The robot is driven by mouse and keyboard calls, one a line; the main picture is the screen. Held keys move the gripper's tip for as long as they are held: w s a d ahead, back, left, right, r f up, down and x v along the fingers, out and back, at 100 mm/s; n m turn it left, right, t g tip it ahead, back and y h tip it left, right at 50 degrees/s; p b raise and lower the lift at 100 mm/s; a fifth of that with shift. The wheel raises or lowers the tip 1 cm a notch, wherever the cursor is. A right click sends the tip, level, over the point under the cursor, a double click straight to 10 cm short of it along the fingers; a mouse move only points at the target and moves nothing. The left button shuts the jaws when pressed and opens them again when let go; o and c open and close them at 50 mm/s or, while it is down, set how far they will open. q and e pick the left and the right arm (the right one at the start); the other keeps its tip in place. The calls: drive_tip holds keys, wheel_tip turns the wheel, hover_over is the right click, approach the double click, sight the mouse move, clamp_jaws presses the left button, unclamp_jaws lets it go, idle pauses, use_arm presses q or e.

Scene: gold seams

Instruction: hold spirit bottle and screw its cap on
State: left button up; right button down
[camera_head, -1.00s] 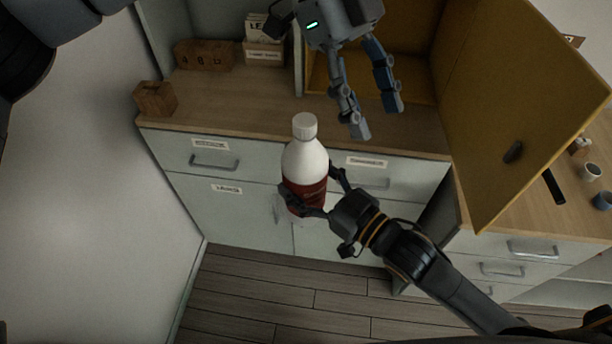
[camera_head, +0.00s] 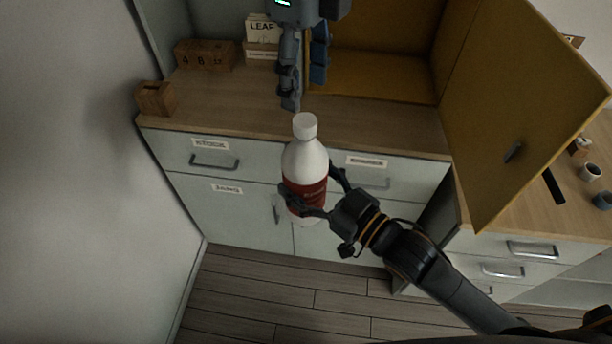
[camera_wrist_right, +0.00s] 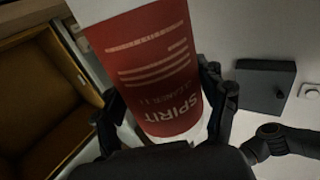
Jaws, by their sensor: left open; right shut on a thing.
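The spirit bottle (camera_head: 306,163) is white with a red label and is upright in front of the drawers. A white cap (camera_head: 305,126) sits on its neck; how tightly it is on I cannot tell. My right gripper (camera_head: 312,195) is shut around the lower part of the bottle. The right wrist view shows the bottle's red SPIRIT label (camera_wrist_right: 158,75) between the fingers; its cap is out of that view. My left gripper (camera_head: 304,92) is open and empty, its fingers pointing down just above the cap in the picture, apart from it.
The wooden counter (camera_head: 390,122) lies behind the bottle. An open yellow cabinet door (camera_head: 530,110) stands at the right. Wooden blocks (camera_head: 205,54) and a small wooden box (camera_head: 155,98) are on the counter's left. Small cups (camera_head: 591,172) stand at the far right.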

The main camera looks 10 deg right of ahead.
sight(305, 119)
use_arm(q)
drive_tip(key=shift+f, duration=3.15)
